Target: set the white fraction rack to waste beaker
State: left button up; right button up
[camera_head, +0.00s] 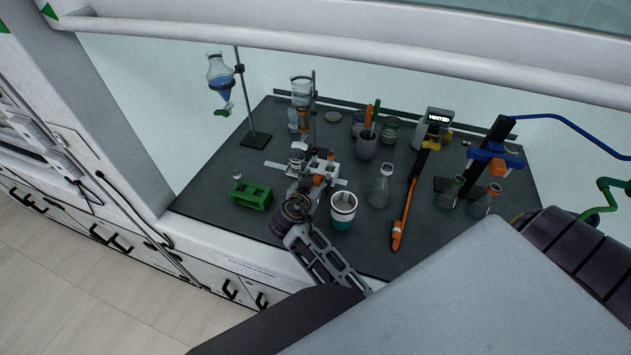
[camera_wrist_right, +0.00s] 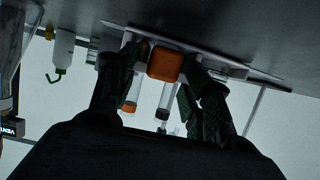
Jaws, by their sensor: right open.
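The white fraction rack (camera_head: 333,168) stands near the front middle of the dark worktop, with an orange part on it. In the right wrist view, an orange block (camera_wrist_right: 164,64) and tubes with orange and clear contents show between the fingers. My right gripper (camera_head: 312,184) is at the rack, its arm reaching in over the front edge. It is open, with one finger on each side of the orange block (camera_wrist_right: 160,92); contact is unclear. A white cup with a teal lower band (camera_head: 343,212) stands right of the gripper; I cannot tell if it is the waste beaker. My left gripper is not in view.
A green rack (camera_head: 250,195) is left of my gripper. Stands with glassware (camera_head: 220,75) are behind. A grey beaker (camera_head: 366,147) holds coloured tools.

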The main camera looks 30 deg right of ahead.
jog(key=shift+v, duration=3.75)
